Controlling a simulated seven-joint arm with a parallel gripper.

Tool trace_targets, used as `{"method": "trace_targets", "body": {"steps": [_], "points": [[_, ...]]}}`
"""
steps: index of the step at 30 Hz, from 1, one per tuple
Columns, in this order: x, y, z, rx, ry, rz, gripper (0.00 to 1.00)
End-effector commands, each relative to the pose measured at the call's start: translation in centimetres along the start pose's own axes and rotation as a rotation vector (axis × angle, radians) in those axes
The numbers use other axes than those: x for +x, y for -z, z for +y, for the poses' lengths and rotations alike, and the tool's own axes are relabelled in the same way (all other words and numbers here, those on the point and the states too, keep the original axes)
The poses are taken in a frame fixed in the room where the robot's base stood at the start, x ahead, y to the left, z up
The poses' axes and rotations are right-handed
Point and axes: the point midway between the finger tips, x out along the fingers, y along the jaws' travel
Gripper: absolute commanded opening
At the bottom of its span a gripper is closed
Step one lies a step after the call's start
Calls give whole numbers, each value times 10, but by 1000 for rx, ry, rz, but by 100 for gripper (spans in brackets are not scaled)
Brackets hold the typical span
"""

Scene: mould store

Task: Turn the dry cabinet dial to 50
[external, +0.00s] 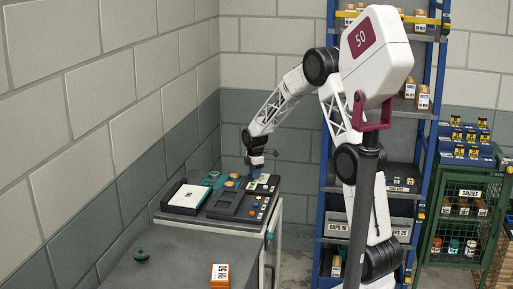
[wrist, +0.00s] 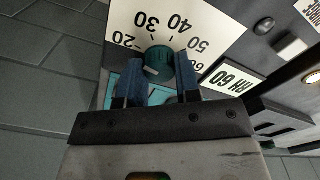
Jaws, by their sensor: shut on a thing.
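In the wrist view the teal dial (wrist: 160,60) sits on a white scale plate (wrist: 200,20) marked 20, 30, 40, 50 and 60. My gripper (wrist: 160,72) has its two blue fingers on either side of the dial, shut on it. A pale mark shows on the dial's lower left part; which number it points at I cannot tell. In the external view my gripper (external: 256,172) is down at the panel (external: 262,197) on the cabinet's top, and hides the dial.
A white-topped box (external: 187,196) lies left of the panel. On the grey worktop in front are a green knob-like piece (external: 142,256) and an orange box marked RH 50 (external: 219,277). A blue shelf rack (external: 327,150) stands to the right.

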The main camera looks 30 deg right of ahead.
Motion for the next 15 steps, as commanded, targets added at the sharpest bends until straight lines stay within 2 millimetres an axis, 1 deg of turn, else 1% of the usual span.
{"method": "trace_targets", "body": {"steps": [8, 15], "points": [[0, 0, 0, 28, 0, 0, 7], [0, 0, 0, 129, 1, 0, 7]]}}
